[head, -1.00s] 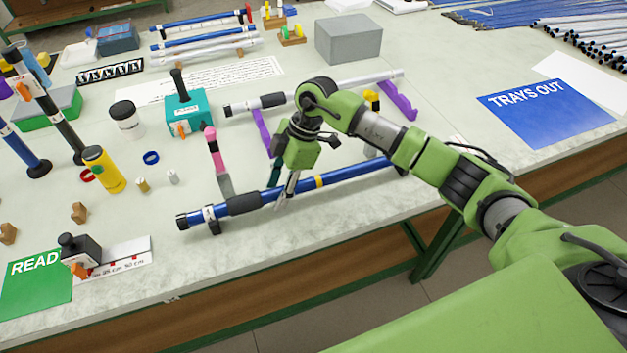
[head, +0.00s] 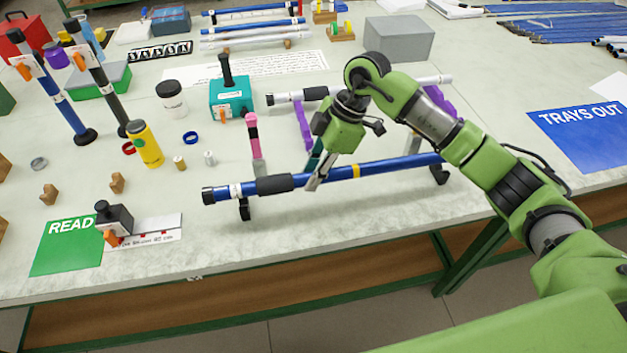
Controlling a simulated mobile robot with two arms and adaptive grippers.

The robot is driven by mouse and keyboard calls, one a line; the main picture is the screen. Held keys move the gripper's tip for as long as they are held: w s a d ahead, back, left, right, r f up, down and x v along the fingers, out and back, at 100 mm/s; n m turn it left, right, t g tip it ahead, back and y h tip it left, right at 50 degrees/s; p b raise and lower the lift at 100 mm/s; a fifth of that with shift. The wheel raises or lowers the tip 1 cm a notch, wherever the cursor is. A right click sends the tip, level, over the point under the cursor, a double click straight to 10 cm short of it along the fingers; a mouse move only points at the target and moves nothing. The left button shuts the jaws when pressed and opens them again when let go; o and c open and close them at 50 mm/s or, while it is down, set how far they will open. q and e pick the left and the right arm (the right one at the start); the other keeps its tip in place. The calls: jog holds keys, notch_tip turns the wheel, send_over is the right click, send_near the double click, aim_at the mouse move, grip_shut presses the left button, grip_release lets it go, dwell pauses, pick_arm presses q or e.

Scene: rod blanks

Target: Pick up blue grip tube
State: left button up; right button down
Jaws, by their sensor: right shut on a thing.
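The blue grip tube (head: 400,165) is a long blue rod with a dark grip sleeve (head: 275,185), a yellow band and dark end caps. It lies nearly level across the front of the table. My right gripper (head: 314,184) comes from above and is shut on the tube just right of the dark sleeve. Small black stands (head: 244,209) are under the tube near its ends. The tube looks slightly above the left stand; any gap at the right stand is hard to tell. My left gripper is not in view.
A white tube (head: 432,80) on purple supports lies behind my right arm. A teal block (head: 231,98), yellow bottle (head: 145,145) and pink-handled tool (head: 253,135) stand nearby. A green sheet (head: 67,252) lies front left, a blue "TRAYS OUT" sheet (head: 580,145) at right.

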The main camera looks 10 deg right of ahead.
jog(key=s+a+r+b, duration=0.2)
jog(key=s+r, duration=0.6)
jog(key=s, duration=0.4)
jog(key=shift+s+a+r, duration=0.2)
jog(key=shift+s+r, duration=0.15)
jog(key=shift+s, duration=0.05)
jog(key=shift+w+f, duration=0.1)
jog(key=shift+w+d+f+b, duration=0.4)
jog(key=shift+w+f+b, duration=0.55)
jog(key=shift+w+f, duration=0.9)
jog(key=shift+w+d+f+b, duration=0.4)
jog(key=shift+w+f+b, duration=0.85)
jog(key=shift+w, duration=1)
jog(key=shift+w+d+f+b, duration=0.4)
jog(key=shift+w+f+b, duration=0.3)
jog(key=shift+w+f, duration=1.25)
jog(key=shift+w+d+f, duration=0.15)
jog(key=shift+w+f, duration=0.25)
jog(key=shift+w, duration=0.4)
jog(key=shift+f+b, duration=0.35)
jog(key=shift+f, duration=0.6)
